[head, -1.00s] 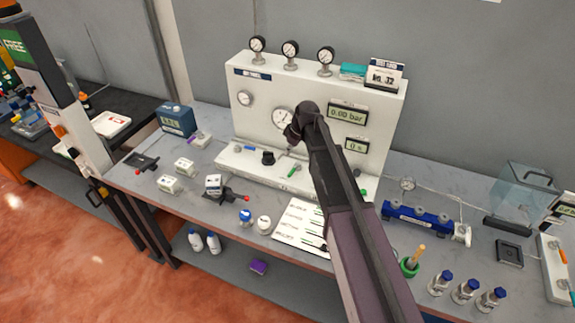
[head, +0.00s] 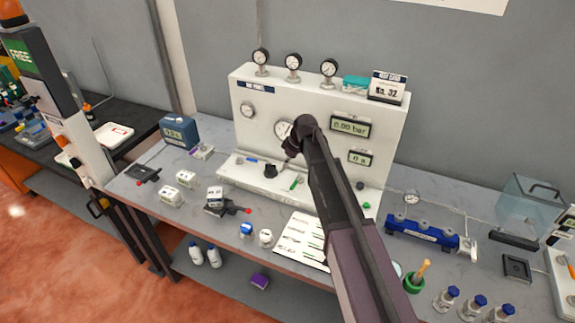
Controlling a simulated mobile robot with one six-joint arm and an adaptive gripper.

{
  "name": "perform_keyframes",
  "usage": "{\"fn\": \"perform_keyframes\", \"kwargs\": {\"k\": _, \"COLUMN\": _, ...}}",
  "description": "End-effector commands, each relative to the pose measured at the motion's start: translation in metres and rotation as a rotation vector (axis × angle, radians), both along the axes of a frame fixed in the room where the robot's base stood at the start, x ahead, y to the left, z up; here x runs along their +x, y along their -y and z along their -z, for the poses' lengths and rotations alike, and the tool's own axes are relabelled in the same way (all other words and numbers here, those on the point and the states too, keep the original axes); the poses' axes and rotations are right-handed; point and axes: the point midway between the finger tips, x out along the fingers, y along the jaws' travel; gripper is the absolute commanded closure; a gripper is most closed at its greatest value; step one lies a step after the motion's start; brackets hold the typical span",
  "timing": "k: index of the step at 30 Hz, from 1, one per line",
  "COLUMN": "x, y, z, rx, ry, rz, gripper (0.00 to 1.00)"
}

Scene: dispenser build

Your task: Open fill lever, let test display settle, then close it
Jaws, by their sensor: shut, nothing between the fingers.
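The white test panel (head: 262,105) stands on the grey bench, with a large round gauge (head: 283,129) partly hidden by my arm. Its upper display (head: 350,126) reads 0.00 bar, and the smaller display (head: 359,158) below appears to read 0 s. On the panel's ledge are a small blue lever (head: 250,160), a black knob (head: 270,171) and a green lever (head: 297,184). I cannot tell which is the fill lever. My gripper (head: 289,160) is shut and empty, in front of the panel just above the green lever; whether it touches anything is unclear.
A black fixture with a red-tipped handle (head: 224,209), a printed sheet (head: 300,240) and blue- and white-capped jars (head: 246,231) lie in front of the panel. A blue manifold (head: 422,233) stands right. My arm hides the ledge's right part.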

Motion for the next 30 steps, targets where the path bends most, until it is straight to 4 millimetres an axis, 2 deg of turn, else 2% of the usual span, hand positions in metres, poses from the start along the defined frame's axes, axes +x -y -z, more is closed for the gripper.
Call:
{"fn": "perform_keyframes", "kwargs": {"k": 3, "x": 0.002, "y": -0.004, "z": 0.013, "rx": 0.000, "ry": 0.000, "rz": -0.001, "gripper": 1.00}}
{"fn": "perform_keyframes", "kwargs": {"k": 30, "x": 0.010, "y": -0.029, "z": 0.082, "rx": 0.000, "ry": 0.000, "rz": -0.002, "gripper": 1.00}}
